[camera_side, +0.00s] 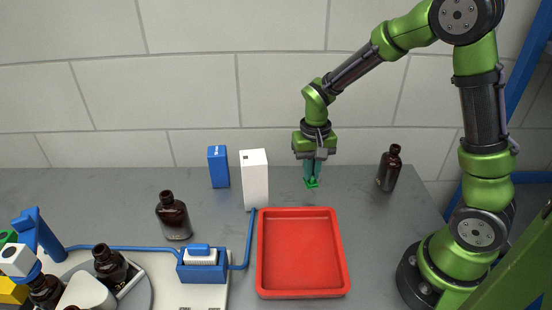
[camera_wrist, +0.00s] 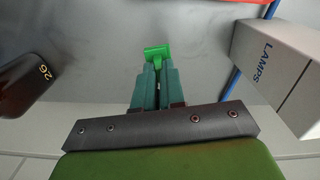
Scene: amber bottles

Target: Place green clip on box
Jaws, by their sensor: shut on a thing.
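The bright green clip (camera_side: 312,184) is at the tips of my gripper (camera_side: 312,177), low over the grey table behind the red tray; I cannot tell whether it touches the table. In the wrist view the clip (camera_wrist: 158,52) shows beyond the teal fingers of my gripper (camera_wrist: 157,75), which are shut on it. A tall white box (camera_side: 255,182) stands upright to the left of my gripper. In the wrist view this box (camera_wrist: 268,80) is on the right, with "LAMPS" on its side. A smaller blue box (camera_side: 218,167) stands left of the white one.
An amber bottle (camera_side: 388,168) stands right of my gripper; it shows at left in the wrist view (camera_wrist: 25,82). The empty red tray (camera_side: 302,292) lies in front. Another amber bottle (camera_side: 173,217) and a blue-piped apparatus (camera_side: 203,272) are at left. The wall is close behind.

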